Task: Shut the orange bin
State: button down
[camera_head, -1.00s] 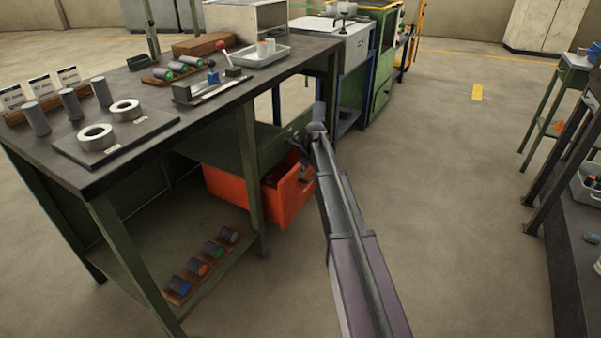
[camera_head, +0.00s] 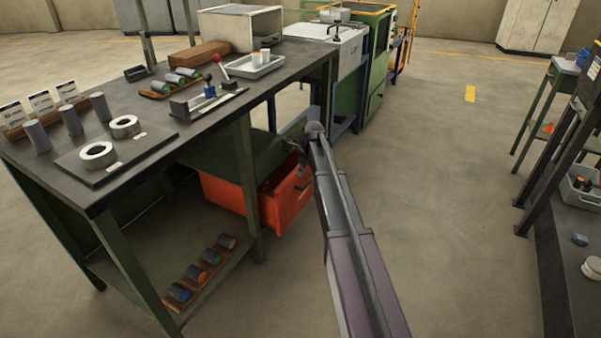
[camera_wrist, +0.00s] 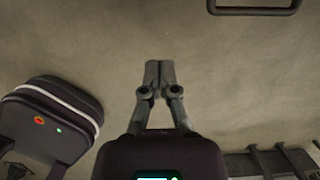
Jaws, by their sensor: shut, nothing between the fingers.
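The orange bin (camera_head: 288,203) is under the dark-topped workbench in the head view. It stands partly pulled out, its front face and dark handle toward the right. My arm reaches up from the bottom and bends near the bench edge, just above and beside the bin. My gripper (camera_wrist: 160,66) shows in the wrist view with its fingers together and nothing between them. In the head view the gripper is small and dark close to the bin's top, and I cannot tell whether it touches. Bare floor lies behind the fingertips in the wrist view.
The workbench (camera_head: 180,128) carries rings, cylinders and a grey tray (camera_head: 254,66). Its green leg (camera_head: 248,185) stands in front of the bin. A low wooden rack (camera_head: 190,298) holds several cylinders. The floor to the right is open, up to another dark bench (camera_head: 570,260).

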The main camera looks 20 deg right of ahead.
jog(key=shift+s+d+f+t+y+b, duration=0.2)
jog(key=shift+s+f+t+y+b, duration=0.1)
jog(key=shift+s+b, duration=0.15)
jog(key=shift+s+d+f+t+y+b, duration=0.2)
jog(key=shift+s+t+y+b, duration=0.15)
jog(key=shift+s, duration=0.15)
jog(key=shift+f, duration=0.1)
jog(key=b, duration=0.9)
send_near(283, 195)
notch_tip(283, 195, down, 5)
jog(key=s+d, duration=0.1)
jog(key=d, duration=0.1)
jog(key=w+a, duration=0.2)
jog(key=a, duration=0.1)
jog(key=shift+w+a, duration=0.1)
jog(key=shift+w, duration=0.2)
